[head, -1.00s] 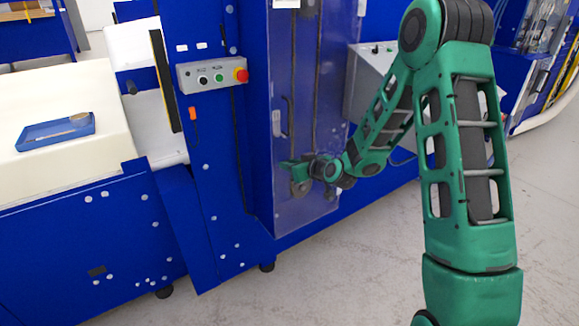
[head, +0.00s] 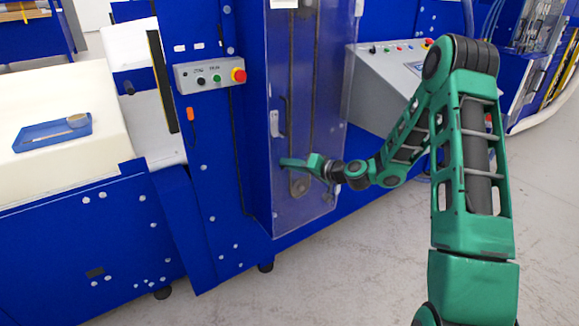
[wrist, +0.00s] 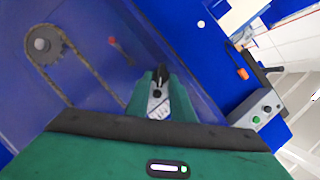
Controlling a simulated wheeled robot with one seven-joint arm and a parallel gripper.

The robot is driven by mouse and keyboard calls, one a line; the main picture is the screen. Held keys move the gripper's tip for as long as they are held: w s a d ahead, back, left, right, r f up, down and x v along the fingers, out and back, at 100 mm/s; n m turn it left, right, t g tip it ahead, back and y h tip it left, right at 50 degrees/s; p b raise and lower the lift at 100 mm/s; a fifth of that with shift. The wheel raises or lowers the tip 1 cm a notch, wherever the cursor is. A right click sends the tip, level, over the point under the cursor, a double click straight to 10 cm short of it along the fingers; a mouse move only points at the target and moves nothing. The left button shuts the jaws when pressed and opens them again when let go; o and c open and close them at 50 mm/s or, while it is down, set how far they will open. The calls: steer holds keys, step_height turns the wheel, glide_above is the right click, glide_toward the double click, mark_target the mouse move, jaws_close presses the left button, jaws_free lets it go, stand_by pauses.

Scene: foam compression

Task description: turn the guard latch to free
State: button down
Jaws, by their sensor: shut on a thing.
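My gripper (head: 287,162) is at the clear guard door (head: 310,115) on the front of the blue machine. It also shows in the wrist view (wrist: 160,80), with its green fingers closed around a small dark and light-grey piece, the guard latch (wrist: 157,93). The fingers cover much of the latch, so its exact angle is hard to tell. In the head view the latch is hidden by my gripper. A light handle (head: 275,123) sits on the door above my gripper.
A grey button box (head: 210,75) with a red stop button is mounted left of the door. A sloped control console (head: 385,85) stands to the right, behind my arm. A chain and sprocket (wrist: 42,45) show behind the clear panel. The floor at right is open.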

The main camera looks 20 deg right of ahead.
steer(key=shift+w+d+f+m+t+y, duration=0.2)
steer(key=shift+m+y, duration=0.25)
steer(key=shift+m, duration=0.7)
steer(key=shift+s+d+f+m+t+y, duration=0.2)
steer(key=shift+m+y, duration=0.3)
steer(key=shift+m, duration=0.6)
steer(key=shift+w+f+m+t+y, duration=0.1)
steer(key=shift+f+m+t+y, duration=0.3)
steer(key=shift+m, duration=0.75)
steer(key=c, duration=1.9)
jaws_free()
steer(key=shift+r, duration=0.1)
steer(key=v, duration=1)
steer(key=shift+d, duration=0.3)
steer(key=shift+a+y, duration=0.1)
steer(key=shift+y, duration=0.15)
